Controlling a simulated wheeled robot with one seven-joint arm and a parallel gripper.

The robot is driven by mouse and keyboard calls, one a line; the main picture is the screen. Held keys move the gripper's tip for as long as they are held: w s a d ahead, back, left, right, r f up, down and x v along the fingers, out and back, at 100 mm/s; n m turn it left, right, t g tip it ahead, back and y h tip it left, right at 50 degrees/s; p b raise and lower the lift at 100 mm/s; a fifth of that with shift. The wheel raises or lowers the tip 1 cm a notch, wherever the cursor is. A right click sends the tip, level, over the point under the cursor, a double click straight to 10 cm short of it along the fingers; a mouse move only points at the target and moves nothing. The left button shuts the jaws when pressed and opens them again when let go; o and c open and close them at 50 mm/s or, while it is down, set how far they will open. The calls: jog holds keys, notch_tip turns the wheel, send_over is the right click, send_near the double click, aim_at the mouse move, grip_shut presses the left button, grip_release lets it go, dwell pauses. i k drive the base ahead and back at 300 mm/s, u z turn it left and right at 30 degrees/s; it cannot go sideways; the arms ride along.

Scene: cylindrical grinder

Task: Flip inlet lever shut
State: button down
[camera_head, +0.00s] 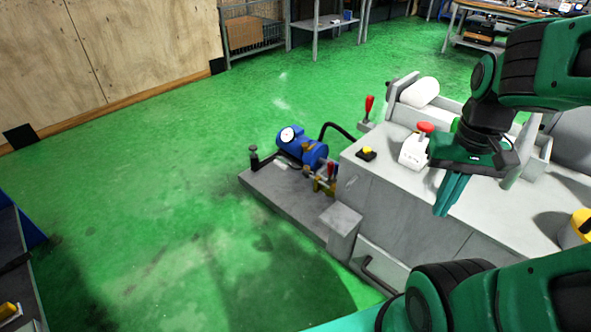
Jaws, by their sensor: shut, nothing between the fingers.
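A small red-handled lever (331,170) stands upright on brass fittings (320,186) beside the blue pump (302,146); it looks like the inlet lever. A second red-handled lever (369,104) stands upright at the machine's back edge. My gripper (440,212) is shut and empty, with its green fingers pointing down over the grey machine top (408,203). It is well to the right of the lever by the pump and apart from it. Whether that lever is open or shut is not clear at this size.
A red mushroom button on a white box (414,150) stands just behind my gripper. A yellow button (367,151) is on the machine's left edge. A dark hose (340,129) arches behind the pump. The green floor (160,180) to the left is clear.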

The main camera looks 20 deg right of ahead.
aim_at(334, 180)
jog(key=u, duration=0.7)
jog(key=i, duration=2.65)
jog(key=z, duration=1.5)
